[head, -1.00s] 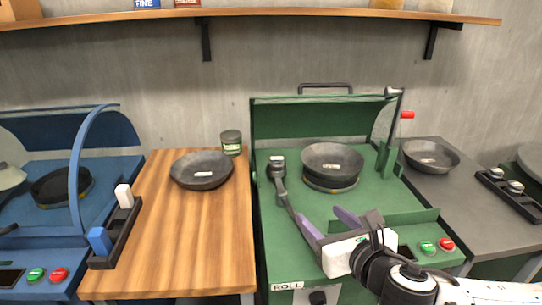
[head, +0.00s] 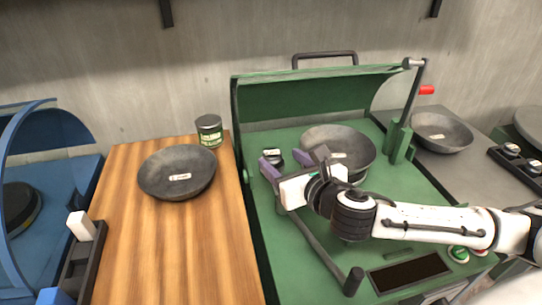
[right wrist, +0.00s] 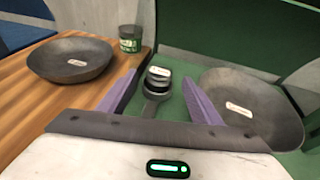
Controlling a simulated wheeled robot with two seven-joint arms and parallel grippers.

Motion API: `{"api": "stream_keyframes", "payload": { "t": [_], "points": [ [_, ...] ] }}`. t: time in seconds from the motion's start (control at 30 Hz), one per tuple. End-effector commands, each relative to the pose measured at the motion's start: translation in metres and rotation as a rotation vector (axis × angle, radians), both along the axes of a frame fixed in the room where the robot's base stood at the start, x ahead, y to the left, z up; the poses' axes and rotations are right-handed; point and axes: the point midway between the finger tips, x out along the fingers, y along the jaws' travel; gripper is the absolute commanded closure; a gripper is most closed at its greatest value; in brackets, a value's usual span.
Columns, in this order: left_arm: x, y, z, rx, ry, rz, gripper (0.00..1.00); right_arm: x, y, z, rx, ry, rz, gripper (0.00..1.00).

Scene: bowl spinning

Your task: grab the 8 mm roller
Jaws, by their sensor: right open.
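A dark roller head (head: 273,155) with a pale label sits on a grey arm on the green machine (head: 420,215). It also shows in the right wrist view (right wrist: 158,76), between my two purple fingers. The label is too small to read, so I cannot tell its size. My right gripper (head: 286,164) is open over the machine, its fingers on either side of the roller head; I see no clear contact. It also shows in the wrist view (right wrist: 160,82). Two small silver rollers (head: 511,150) stand in a black rack at the far right. My left gripper is out of view.
A dark bowl (head: 338,146) sits on the green machine, close to the right of my fingers. A crank with a red handle (head: 427,90) rises at its right. Another bowl (head: 177,172) and a tin (head: 209,131) stand on the wooden top to the left.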

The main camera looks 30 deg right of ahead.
Motion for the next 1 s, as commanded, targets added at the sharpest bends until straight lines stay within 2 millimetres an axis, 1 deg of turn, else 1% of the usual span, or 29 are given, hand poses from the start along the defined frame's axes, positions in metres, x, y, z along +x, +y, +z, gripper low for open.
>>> {"api": "stream_keyframes", "payload": {
  "t": [0.03, 0.1, 0.2, 0.3, 0.47, 0.5, 0.67, 0.7, 0.83, 0.87, 1.0],
  "points": [
    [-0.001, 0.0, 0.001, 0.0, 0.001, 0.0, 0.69, 0.009, -0.001, -0.001, 0.001, -0.001, -0.003, 0.41],
    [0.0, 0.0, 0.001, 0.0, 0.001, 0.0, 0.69, 0.019, -0.001, -0.005, 0.001, -0.001, -0.001, 0.41],
    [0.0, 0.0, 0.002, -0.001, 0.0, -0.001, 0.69, 0.029, -0.001, -0.009, 0.0, -0.001, 0.0, 0.41],
    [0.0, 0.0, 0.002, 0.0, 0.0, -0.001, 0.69, 0.033, -0.001, -0.01, -0.001, 0.0, 0.001, 0.41],
    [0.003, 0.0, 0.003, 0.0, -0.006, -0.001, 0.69, 0.033, -0.002, -0.011, -0.002, 0.0, 0.002, 0.41],
    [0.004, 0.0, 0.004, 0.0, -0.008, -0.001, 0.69, 0.033, -0.002, -0.011, -0.002, 0.0, 0.002, 0.43],
    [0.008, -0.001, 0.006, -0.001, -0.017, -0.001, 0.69, 0.033, -0.002, -0.01, -0.002, 0.0, 0.001, 0.7],
    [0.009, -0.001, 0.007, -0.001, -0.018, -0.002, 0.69, 0.033, -0.002, -0.01, -0.002, 0.0, 0.001, 0.77],
    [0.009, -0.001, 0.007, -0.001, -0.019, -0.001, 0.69, 0.033, -0.002, -0.01, -0.002, 0.0, 0.001, 0.99],
    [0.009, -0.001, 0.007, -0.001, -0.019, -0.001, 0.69, 0.033, -0.002, -0.008, -0.002, -0.006, 0.002, 1.0],
    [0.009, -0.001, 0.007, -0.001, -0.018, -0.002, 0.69, 0.033, -0.002, -0.008, -0.002, -0.006, 0.002, 1.0]
  ]
}}
